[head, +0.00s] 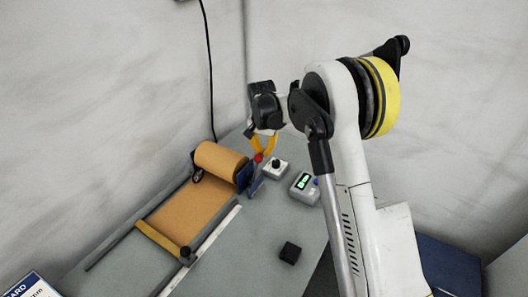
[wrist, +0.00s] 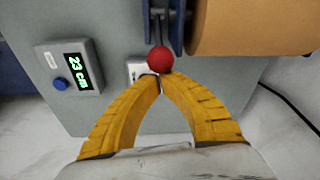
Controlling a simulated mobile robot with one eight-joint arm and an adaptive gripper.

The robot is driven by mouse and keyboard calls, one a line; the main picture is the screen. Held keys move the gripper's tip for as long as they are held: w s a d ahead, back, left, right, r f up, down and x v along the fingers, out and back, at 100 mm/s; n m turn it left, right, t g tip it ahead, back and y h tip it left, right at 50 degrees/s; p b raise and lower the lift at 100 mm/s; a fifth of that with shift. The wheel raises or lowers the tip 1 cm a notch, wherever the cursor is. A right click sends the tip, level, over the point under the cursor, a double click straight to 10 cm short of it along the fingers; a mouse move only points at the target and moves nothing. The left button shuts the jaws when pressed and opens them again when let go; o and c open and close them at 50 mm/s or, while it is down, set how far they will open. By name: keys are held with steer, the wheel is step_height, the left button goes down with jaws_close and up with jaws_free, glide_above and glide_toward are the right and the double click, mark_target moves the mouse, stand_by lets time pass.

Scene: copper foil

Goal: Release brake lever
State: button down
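The brake lever's red ball knob (wrist: 160,59) is in the upper middle of the wrist view, beside the copper foil roll. It shows small in the head view (head: 258,157), by the blue bracket (head: 244,177) at the roll's end. My gripper (wrist: 160,77) has its yellow fingers curved inward with the tips together. The tips are right at the near edge of the knob, and the whole knob shows beyond them, not between them. Whether they touch it I cannot tell. In the head view my gripper (head: 262,149) is just above the knob. The lever's shaft is mostly hidden.
The copper foil roll (head: 219,160) feeds a sheet (head: 185,215) along the grey table (head: 225,262). A box with a black knob (head: 275,167) and a display box reading 23 cm (wrist: 70,68) stand nearby. A black block (head: 290,252) lies in front. Walls stand close behind.

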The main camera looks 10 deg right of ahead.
steer(key=shift+s+a+r+t+h, duration=0.4)
steer(key=shift+s+a+t+h, duration=0.1)
steer(key=shift+s+a, duration=0.1)
steer(key=s+a+r+t+h+b, duration=0.1)
steer(key=s+a+t+h+b, duration=0.3)
steer(key=s+a+b, duration=0.1)
steer(key=shift+s+a+t+h, duration=0.3)
steer(key=shift+s+a+t, duration=0.1)
steer(key=shift+s+a, duration=0.5)
steer(key=shift+r, duration=0.1)
steer(key=v, duration=1.2)
